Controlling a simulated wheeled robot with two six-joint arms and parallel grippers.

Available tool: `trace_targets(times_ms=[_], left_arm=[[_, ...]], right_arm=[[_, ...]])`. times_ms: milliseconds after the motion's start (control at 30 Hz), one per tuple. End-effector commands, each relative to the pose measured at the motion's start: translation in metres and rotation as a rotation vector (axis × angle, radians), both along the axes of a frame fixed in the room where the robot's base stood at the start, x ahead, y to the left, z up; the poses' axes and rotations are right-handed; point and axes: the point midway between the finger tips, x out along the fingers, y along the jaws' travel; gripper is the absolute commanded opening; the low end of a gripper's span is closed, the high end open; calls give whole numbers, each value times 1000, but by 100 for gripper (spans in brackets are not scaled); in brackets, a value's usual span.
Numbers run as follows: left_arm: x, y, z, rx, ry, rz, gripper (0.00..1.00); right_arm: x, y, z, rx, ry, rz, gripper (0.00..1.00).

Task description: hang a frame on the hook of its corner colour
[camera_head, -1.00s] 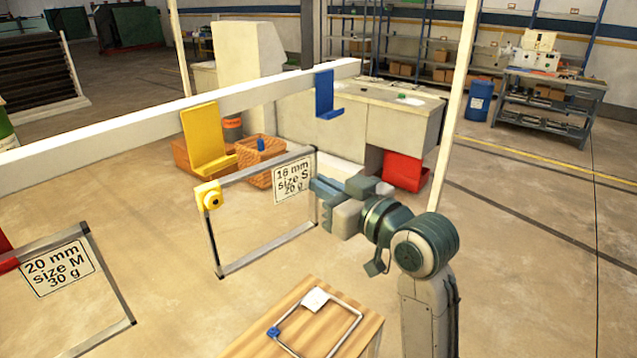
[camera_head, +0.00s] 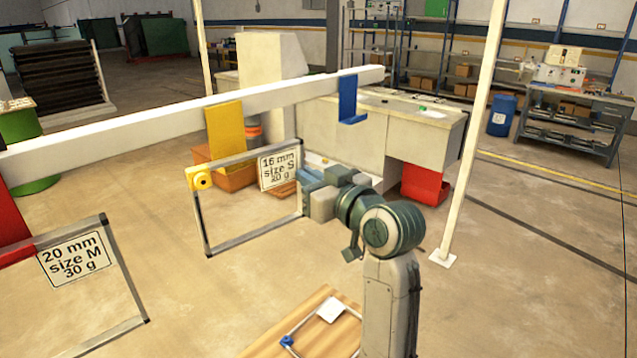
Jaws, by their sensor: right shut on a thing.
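The frame with a yellow corner (camera_head: 200,179) and a plate reading 16 mm, size S, 20 g is in the air. My right gripper (camera_head: 306,182) is shut on its right side bar. The yellow hook (camera_head: 225,128) hangs from the white beam just behind the frame's top bar. The frame overlaps the hook's lower end, so I cannot tell whether they touch. The blue hook (camera_head: 348,100) is empty, farther right. A frame marked 20 mm, size M, 30 g (camera_head: 75,257) hangs at the red hook (camera_head: 12,220) at left. My left gripper is out of view.
The white beam (camera_head: 150,120) runs across the scene above the frames. A small frame with a blue corner (camera_head: 287,341) lies on a wooden table (camera_head: 268,346) below. A white post (camera_head: 477,130) stands right of my arm.

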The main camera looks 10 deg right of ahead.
Motion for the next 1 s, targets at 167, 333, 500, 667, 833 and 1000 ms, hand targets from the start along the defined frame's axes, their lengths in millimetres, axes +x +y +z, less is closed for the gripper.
trace_targets(times_ms=[167, 333, 500, 667, 833, 1000], left_arm=[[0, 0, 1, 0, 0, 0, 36], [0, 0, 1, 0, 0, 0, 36], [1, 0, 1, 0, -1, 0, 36], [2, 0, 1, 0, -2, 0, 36], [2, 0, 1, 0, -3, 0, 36], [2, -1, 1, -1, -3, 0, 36]], right_arm=[[12, 9, 0, 2, 1, 2, 0], [23, 15, 0, 1, -1, 1, 0], [31, 21, -1, 1, 0, 1, 0], [34, 23, -1, 0, -1, 1, 0], [35, 23, -1, 0, -1, 1, 0], [35, 23, -1, 0, -1, 1, 0]])
